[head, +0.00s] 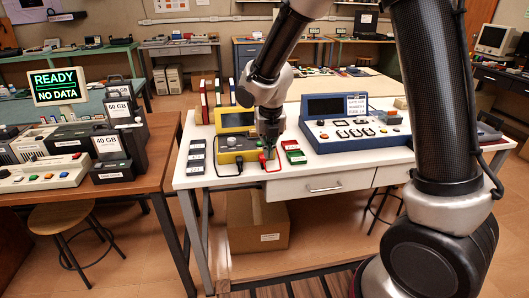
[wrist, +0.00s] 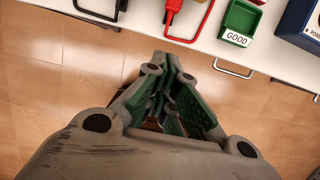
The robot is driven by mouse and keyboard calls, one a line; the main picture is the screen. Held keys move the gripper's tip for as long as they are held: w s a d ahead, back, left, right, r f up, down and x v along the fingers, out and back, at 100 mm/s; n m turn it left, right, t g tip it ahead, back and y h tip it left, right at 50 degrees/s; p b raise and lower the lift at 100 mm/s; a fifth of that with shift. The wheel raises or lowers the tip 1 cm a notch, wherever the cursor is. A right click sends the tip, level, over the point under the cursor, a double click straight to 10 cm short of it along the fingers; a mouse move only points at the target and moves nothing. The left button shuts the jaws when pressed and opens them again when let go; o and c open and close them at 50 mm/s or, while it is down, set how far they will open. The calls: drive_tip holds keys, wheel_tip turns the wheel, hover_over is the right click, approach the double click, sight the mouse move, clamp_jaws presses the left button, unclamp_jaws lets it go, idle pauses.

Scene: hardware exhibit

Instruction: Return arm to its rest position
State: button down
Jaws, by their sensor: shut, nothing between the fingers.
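My gripper (head: 268,148) hangs pointing down in front of the white table's near edge, in the head view. In the wrist view my gripper (wrist: 173,62) has its fingers together, with nothing between them, over the floor just off the table edge. My arm reaches in from the right and bends down to it. Behind the gripper is a yellow tester (head: 236,119) with red and black leads. A red probe (wrist: 172,8) lies just beyond the fingertips in the wrist view. A green tray marked GOOD (wrist: 238,22) is to its right.
The white table (head: 330,165) also bears a blue console (head: 345,106) and small modules (head: 196,154). A wooden table (head: 150,170) with 40 GB and 60 GB units stands left. A cardboard box (head: 256,222) sits below. Wooden floor (wrist: 60,80) is clear near the gripper.

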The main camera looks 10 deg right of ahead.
drive_tip(key=s+d+r+m, duration=0.6)
drive_tip(key=s+m, duration=0.3)
drive_tip(key=m, duration=0.3)
drive_tip(key=s+d+r+m+t, duration=0.1)
drive_tip(key=s+d+r+m, duration=0.5)
drive_tip(key=s+d+m, duration=0.3)
drive_tip(key=s+d+r+m, duration=0.6)
drive_tip(key=s+m, duration=0.3)
drive_tip(key=m, duration=0.6)
drive_tip(key=shift+d+t, duration=0.3)
drive_tip(key=shift+d, duration=0.4)
